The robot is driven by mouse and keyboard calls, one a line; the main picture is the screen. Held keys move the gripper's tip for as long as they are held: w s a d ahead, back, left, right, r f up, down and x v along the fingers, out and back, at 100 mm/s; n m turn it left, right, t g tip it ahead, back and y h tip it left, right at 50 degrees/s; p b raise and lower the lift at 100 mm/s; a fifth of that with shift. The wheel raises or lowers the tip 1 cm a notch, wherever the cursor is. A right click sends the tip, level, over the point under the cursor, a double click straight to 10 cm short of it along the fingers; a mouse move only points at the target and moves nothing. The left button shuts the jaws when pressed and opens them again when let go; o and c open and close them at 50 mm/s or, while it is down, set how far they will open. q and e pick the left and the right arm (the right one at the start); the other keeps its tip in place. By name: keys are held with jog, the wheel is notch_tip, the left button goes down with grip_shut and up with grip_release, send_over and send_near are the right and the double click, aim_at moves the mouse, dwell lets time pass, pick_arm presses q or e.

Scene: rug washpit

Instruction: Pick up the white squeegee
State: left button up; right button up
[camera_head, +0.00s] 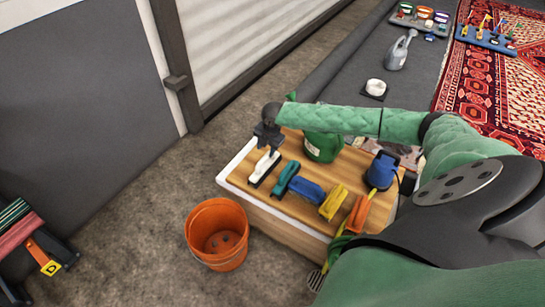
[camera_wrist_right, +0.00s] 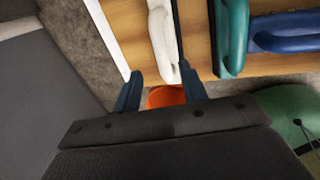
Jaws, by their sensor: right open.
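The white squeegee (camera_head: 264,167) lies at the left end of a wooden-topped table (camera_head: 235,170), with a dark strip along one side. My right gripper (camera_head: 267,138) is above and just behind its far end in the head view. In the right wrist view the white squeegee (camera_wrist_right: 161,32) runs down from the top edge, and its lower end shows between the open fingertips (camera_wrist_right: 160,84), nearer the right one. The jaws are open and hold nothing. The height gap between fingers and squeegee is hard to tell. My left gripper is not in view.
A teal tool (camera_head: 286,178), a blue brush (camera_head: 308,191), a yellow tool (camera_head: 334,203) and an orange tool (camera_head: 358,213) line the table's front. A green container (camera_head: 322,147) stands partly behind my right arm. An orange bucket (camera_head: 217,235) stands on the floor in front.

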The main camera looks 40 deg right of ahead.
aim_at(265, 157)
jog(key=shift+w+f, duration=0.15)
jog(key=shift+f, duration=1.65)
jog(key=shift+w+f+b, duration=0.2)
jog(key=shift+f+b, duration=0.15)
jog(key=shift+f, duration=0.8)
jog(key=shift+w+a+f, duration=0.1)
jog(key=shift+w+f, duration=0.05)
jog(key=shift+f, duration=0.6)
grip_shut()
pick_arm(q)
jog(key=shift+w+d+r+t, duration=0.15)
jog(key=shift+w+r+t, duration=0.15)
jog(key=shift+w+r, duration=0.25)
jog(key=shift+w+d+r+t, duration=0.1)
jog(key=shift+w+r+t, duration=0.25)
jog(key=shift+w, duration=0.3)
